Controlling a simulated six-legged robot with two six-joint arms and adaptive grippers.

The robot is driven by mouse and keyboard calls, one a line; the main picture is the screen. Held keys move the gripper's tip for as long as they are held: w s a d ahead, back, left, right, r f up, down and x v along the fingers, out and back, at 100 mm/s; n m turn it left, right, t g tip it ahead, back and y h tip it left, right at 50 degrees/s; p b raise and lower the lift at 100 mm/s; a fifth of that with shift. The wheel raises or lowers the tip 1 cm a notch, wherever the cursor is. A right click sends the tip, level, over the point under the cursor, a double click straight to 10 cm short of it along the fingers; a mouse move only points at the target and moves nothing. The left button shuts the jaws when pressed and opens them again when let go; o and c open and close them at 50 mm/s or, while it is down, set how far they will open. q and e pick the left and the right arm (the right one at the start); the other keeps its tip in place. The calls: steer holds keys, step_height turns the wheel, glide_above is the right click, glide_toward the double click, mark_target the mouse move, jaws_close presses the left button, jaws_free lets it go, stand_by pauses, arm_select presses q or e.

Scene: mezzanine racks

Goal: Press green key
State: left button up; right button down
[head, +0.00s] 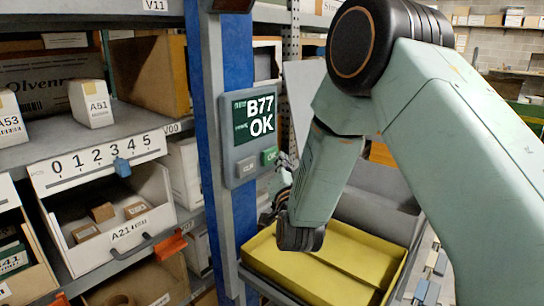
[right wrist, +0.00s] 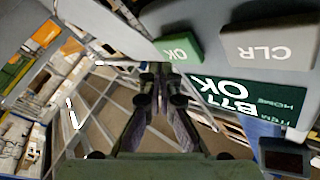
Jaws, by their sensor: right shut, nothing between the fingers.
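The green OK key (head: 269,156) sits at the lower right of a grey terminal (head: 229,140) on a blue post. It also shows in the right wrist view (right wrist: 180,49), upside down, beside the grey CLR key (right wrist: 268,50). My right gripper (head: 285,163) is shut and empty, just right of the green key and partly hidden by my arm. In the right wrist view its fingertips (right wrist: 160,72) are close to the key's edge; I cannot tell whether they touch it. My left gripper is out of view.
Left of the post, a shelf holds white boxes (head: 94,103) and an open bin (head: 110,217) labelled A21 with small cartons inside. The blue post (head: 204,60) stands close by the terminal.

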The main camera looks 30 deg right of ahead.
steer(key=shift+s+d+p, duration=0.2)
steer(key=shift+s+d, duration=0.1)
steer(key=shift+s, duration=0.5)
steer(key=shift+s+d+p, duration=0.15)
steer(key=shift+s+d, duration=0.2)
steer(key=shift+s, duration=0.4)
steer(key=shift+s+d+p, duration=0.2)
steer(key=shift+s+d, duration=0.1)
steer(key=shift+s, duration=0.5)
